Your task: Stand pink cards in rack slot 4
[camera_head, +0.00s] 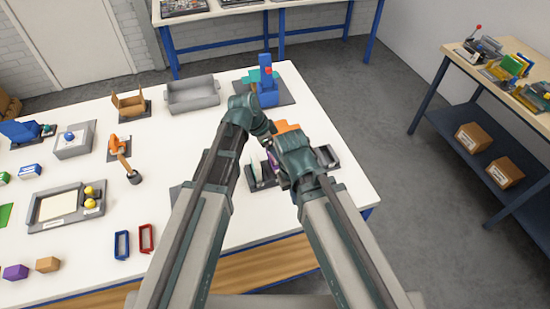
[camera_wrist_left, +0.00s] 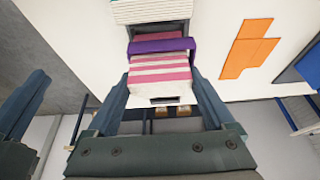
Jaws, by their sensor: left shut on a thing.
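In the left wrist view my left gripper (camera_wrist_left: 160,86) is shut on a stack of pink-and-white striped pink cards (camera_wrist_left: 160,72). A purple strip (camera_wrist_left: 160,45) lies across just beyond them. Past it are a dark edge of the rack (camera_wrist_left: 160,28) and pale striped cards (camera_wrist_left: 150,10). In the head view the dark rack (camera_head: 262,183) stands on the table, partly hidden by my arms. Its slots cannot be told apart. My right gripper (camera_head: 290,150) is over the rack area; its fingers are hidden.
Orange cards (camera_wrist_left: 245,50) lie on the white table beside the rack. A blue device (camera_head: 267,85) stands behind on a dark mat. A grey bin (camera_head: 192,93), a grey tray (camera_head: 65,205) and small red and blue frames (camera_head: 146,238) are at left.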

